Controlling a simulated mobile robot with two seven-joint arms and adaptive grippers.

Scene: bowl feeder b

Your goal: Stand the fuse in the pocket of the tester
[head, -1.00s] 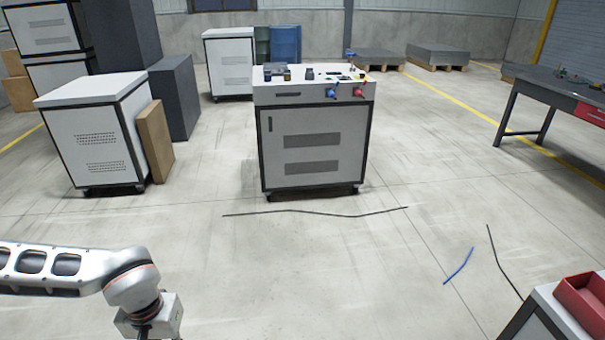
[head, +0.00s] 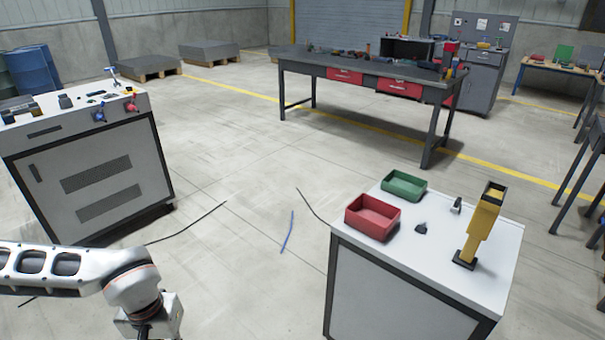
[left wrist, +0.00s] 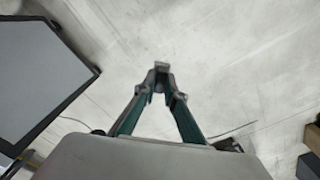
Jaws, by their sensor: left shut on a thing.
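In the left wrist view, my left gripper (left wrist: 161,88) has its two green-sided fingers drawn together at the tips. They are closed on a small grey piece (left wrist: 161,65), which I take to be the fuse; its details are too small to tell. In the head view my left arm is at the lower left and its fingertips are below the frame. A yellow upright device (head: 481,222) on a dark foot stands on the white cabinet at the right; it may be the tester. I cannot make out a pocket for certain. My right gripper is not in view.
The white cabinet top (head: 440,279) also holds a red bin (head: 372,216), a green bin (head: 404,185) and small dark parts. Another white cabinet (head: 95,180) stands at the left. A dark workbench (head: 365,75) is behind. Cables (head: 288,232) lie on the open floor between.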

